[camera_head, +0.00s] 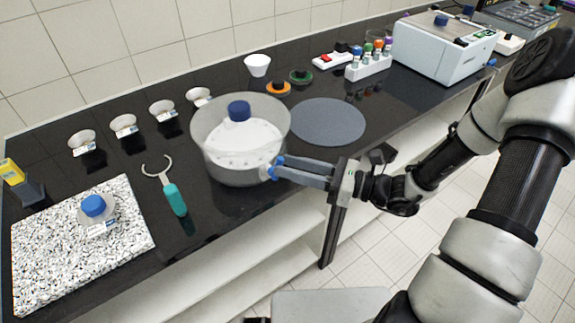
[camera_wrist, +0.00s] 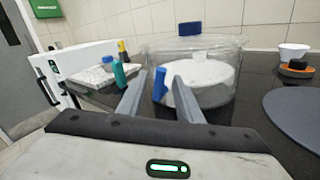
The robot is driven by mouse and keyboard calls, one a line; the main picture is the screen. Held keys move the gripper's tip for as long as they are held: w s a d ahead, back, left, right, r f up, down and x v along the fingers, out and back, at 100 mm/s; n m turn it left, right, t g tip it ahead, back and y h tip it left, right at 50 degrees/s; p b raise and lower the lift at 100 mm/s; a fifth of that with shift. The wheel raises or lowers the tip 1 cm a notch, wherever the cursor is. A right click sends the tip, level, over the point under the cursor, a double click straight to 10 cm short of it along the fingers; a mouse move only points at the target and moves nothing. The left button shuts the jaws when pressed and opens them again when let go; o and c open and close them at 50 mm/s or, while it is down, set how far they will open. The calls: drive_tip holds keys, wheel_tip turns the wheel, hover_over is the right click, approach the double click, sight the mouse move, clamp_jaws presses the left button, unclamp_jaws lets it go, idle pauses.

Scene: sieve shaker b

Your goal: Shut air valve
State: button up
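The air valve is a small blue handle (camera_head: 272,172) on the lower right side of a clear round vessel (camera_head: 205,135), which looks like a desiccator. In the wrist view the blue handle (camera_wrist: 159,85) stands upright between the finger ends, in front of the vessel wall. A white plate and a blue knob (camera_head: 239,111) show in the vessel. My gripper (camera_head: 279,166) reaches in from the right, its fingertips at the handle. In the wrist view my gripper (camera_wrist: 160,82) is open, with a gap on each side of the handle. Whether a finger touches it is unclear.
A grey round mat (camera_head: 328,121) lies right of the vessel. A green-handled tool (camera_head: 174,199) and a speckled slab (camera_head: 60,255) with a blue-capped jar (camera_head: 94,206) are at left. Several small cups line the back. The counter's front edge is below my gripper.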

drive_tip(key=shift+w+a, duration=0.2)
drive_tip(key=shift+a, duration=0.35)
clamp_jaws()
